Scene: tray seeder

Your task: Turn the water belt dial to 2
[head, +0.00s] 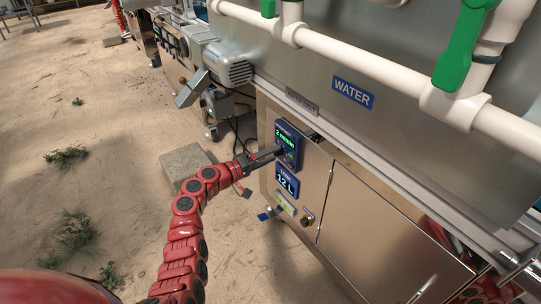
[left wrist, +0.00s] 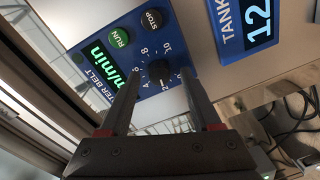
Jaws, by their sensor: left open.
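The water belt control panel (head: 284,135) is blue, with a green m/min display; its reading seems to begin with 2, but the text is small. In the left wrist view, the panel (left wrist: 100,45) is seen rotated and close up. Its black dial knob (left wrist: 158,72) sits inside a ring of white numbers; I cannot tell exactly where its pointer stands. My left gripper (head: 272,154) is at the panel. In the left wrist view its open fingers (left wrist: 160,78) stand on either side of the knob; I cannot tell whether they touch it. My right gripper is not in view.
A RUN button (left wrist: 119,37) and a STOP button (left wrist: 152,19) sit beside the dial. A blue tank display (head: 287,182) reading 12 L is below the panel. White pipes with green valve handles (head: 464,45) run above. A grey block (head: 185,162) lies on the sandy floor.

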